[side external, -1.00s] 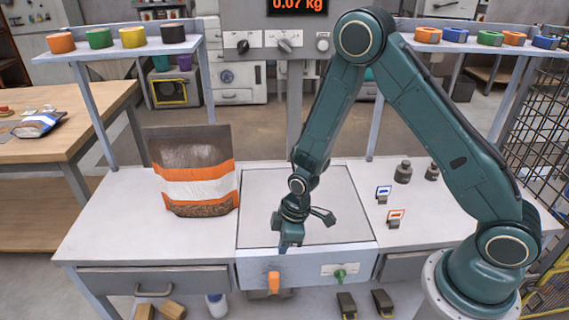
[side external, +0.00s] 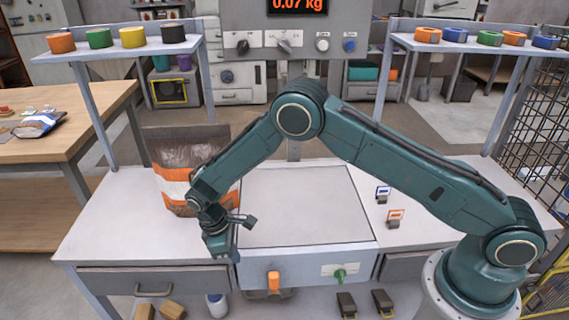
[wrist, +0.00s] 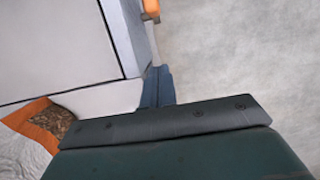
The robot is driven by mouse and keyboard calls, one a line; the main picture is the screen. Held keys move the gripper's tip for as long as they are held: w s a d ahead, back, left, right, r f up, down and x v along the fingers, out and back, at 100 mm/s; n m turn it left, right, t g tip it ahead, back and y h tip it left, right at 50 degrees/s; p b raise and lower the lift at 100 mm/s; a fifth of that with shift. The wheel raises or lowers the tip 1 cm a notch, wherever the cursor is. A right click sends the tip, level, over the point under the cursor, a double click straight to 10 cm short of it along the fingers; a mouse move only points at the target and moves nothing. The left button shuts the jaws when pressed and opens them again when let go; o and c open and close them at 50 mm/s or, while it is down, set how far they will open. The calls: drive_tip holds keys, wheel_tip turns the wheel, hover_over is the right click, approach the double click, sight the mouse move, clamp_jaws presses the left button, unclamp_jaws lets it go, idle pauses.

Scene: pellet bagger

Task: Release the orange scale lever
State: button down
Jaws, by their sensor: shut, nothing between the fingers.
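The orange scale lever (side external: 274,281) hangs on the front face of the scale base, left of a green knob (side external: 340,275). It also shows at the top edge of the wrist view (wrist: 151,9). My gripper (side external: 224,256) is shut and empty. It is at the table's front edge, left of the lever and apart from it. In the wrist view my gripper's fingers (wrist: 158,87) point toward the scale's front corner. The flat scale plate (side external: 305,205) is empty.
A pellet bag (side external: 172,180) stands on the table behind my gripper, partly hidden by my arm. Small clips with blue (side external: 383,193) and orange (side external: 396,216) frames lie right of the scale. The display (side external: 298,5) reads 0.07 kg.

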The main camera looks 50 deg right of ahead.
sight(274, 286)
drive_tip(key=shift+f, duration=0.1)
drive_tip(key=shift+s+d+f, duration=0.75)
drive_tip(key=shift+f, duration=0.85)
drive_tip(key=shift+s+d+f, duration=0.7)
drive_tip(key=shift+s+f, duration=0.05)
drive_tip(key=shift+f, duration=0.85)
drive_tip(key=shift+s+d+f, duration=0.75)
drive_tip(key=shift+f, duration=0.85)
